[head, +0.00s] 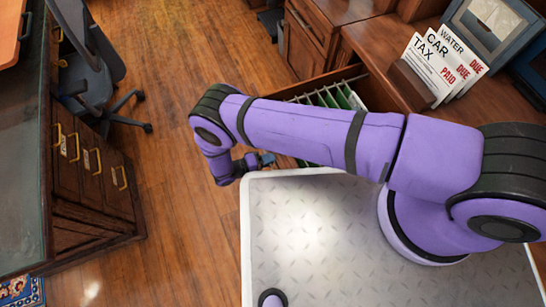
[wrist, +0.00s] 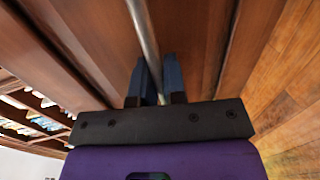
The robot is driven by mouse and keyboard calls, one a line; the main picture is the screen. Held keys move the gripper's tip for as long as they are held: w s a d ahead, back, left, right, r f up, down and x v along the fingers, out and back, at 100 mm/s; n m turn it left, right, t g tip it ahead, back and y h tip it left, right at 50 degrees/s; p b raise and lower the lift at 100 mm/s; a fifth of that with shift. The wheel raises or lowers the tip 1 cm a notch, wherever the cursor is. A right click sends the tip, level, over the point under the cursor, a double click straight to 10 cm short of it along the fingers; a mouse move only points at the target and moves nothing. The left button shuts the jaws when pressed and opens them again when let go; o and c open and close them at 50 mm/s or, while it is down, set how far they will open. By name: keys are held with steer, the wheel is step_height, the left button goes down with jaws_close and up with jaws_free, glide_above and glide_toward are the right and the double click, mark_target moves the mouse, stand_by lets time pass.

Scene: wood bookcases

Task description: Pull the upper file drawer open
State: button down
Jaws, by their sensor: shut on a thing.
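The file drawer (head: 318,82) stands partly open from the wooden cabinet at the right, with green hanging files (head: 342,97) showing inside. My arm crosses over it and hides much of its front. My gripper (head: 265,160) is at the drawer's front end, low beside the grey platform. In the wrist view, my gripper's two blue fingers (wrist: 154,78) are closed on either side of the metal bar handle (wrist: 144,32). The brown wood drawer front (wrist: 196,45) lies behind the handle. The handle is hidden in the head view.
A desk with brass-handled drawers (head: 92,165) and an office chair (head: 88,80) stand at the left. Open wood floor (head: 185,215) lies between them and my platform. A letter holder (head: 412,84) with bills sits on the right-hand cabinet top, near my arm.

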steer(key=shift+a, duration=0.1)
steer(key=c, duration=1.2)
jaws_free()
steer(key=shift+a, duration=0.1)
steer(key=v, duration=1)
steer(key=shift+a, duration=0.25)
steer(key=shift+r, duration=0.15)
